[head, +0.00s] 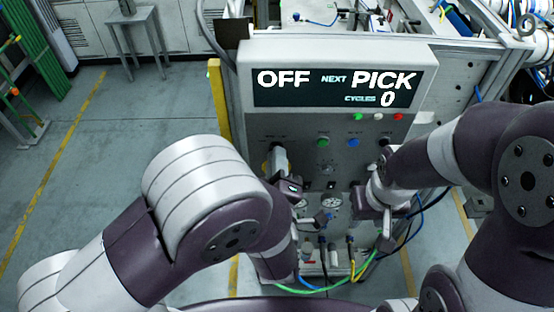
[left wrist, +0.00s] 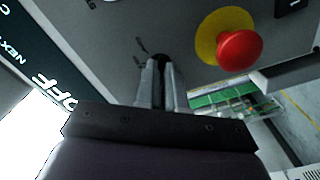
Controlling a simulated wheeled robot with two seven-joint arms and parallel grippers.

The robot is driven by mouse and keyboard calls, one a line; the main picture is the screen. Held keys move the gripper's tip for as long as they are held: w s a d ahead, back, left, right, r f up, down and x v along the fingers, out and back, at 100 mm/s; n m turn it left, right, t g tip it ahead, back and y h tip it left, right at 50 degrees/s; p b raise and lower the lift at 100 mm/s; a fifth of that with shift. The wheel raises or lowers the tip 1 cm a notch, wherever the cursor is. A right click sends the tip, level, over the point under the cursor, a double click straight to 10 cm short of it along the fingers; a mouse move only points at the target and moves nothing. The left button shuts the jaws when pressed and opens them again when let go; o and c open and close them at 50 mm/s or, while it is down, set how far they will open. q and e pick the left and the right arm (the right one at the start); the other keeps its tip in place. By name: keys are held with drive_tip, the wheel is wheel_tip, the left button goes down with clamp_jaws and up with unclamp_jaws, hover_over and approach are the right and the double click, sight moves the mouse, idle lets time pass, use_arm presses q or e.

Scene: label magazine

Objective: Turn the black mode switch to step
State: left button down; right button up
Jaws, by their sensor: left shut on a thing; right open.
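The control panel (head: 300,131) stands ahead, its display (head: 336,88) reading OFF, NEXT PICK and CYCLES 0. My left gripper (head: 277,149) is at the upper left of the panel face. In the left wrist view its two fingers (left wrist: 161,70) are shut on the black mode switch (left wrist: 160,58), whose small dark top shows between the fingertips. The fingers hide most of the switch, and I cannot read its pointer or the marks beside it. My right gripper (head: 366,198) is open, in front of the panel's lower right, away from the switch.
A red emergency button (left wrist: 240,50) on a yellow collar sits close to the left fingers. Green (head: 323,142) and blue (head: 353,142) buttons lie to their right. Cables (head: 365,262) hang low on the panel. Open floor (head: 120,140) lies to the left.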

use_arm(q)
drive_tip(key=m, duration=0.3)
drive_tip(key=shift+m, duration=0.3)
drive_tip(key=m, duration=0.3)
drive_tip(key=shift+m, duration=0.3)
drive_tip(key=m+p, duration=0.1)
drive_tip(key=m, duration=0.3)
drive_tip(key=shift+m+p, duration=0.3)
drive_tip(key=shift+p, duration=0.05)
drive_tip(key=shift+a+m+p, duration=0.1)
drive_tip(key=shift+m+p, duration=0.5)
drive_tip(key=shift+m, duration=1.2)
drive_tip(key=c, duration=1.2)
unclamp_jaws()
drive_tip(key=shift+c, duration=0.2)
drive_tip(key=shift+s, duration=0.1)
drive_tip(key=shift+f, duration=0.1)
